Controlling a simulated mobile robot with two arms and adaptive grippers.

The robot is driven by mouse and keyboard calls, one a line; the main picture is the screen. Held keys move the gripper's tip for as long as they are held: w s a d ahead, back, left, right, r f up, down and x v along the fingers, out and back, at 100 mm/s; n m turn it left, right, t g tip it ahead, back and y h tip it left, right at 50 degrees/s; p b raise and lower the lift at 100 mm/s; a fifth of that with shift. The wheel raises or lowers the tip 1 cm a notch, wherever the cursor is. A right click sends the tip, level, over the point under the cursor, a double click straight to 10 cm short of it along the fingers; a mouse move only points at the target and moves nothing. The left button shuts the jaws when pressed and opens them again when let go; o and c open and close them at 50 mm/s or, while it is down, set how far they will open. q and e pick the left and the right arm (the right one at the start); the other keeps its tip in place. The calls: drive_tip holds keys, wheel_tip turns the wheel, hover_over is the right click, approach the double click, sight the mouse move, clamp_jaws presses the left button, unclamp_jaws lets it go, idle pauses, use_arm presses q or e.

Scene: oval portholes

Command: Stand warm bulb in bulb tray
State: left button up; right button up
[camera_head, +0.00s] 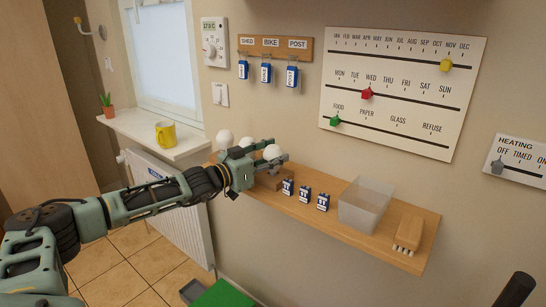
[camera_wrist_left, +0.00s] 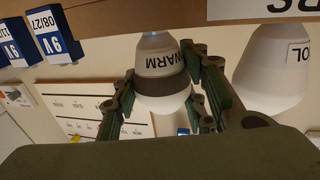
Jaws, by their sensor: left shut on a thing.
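The warm bulb (camera_wrist_left: 162,62), white with a dark band and the word WARM, is between the fingers of my left gripper (camera_wrist_left: 163,92). The gripper is shut on it. My right gripper is not seen.
Two other white bulbs (camera_head: 225,138) (camera_head: 246,142) stand left of my gripper; one in the wrist view (camera_wrist_left: 274,70) has a label ending in OL. Blue 9V batteries (camera_head: 304,194), a clear bin (camera_head: 366,205) and a brush (camera_head: 408,234) occupy the wooden shelf (camera_head: 340,229) to the right.

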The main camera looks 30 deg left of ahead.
use_arm(q)
drive_tip(key=shift+f, duration=0.1)
drive_tip(key=o, duration=1.2)
drive_tip(key=shift+s+a+f, duration=0.15)
drive_tip(key=shift+s+a, duration=0.05)
drive_tip(key=shift+s, duration=0.35)
drive_tip(key=shift+v, duration=5.45)
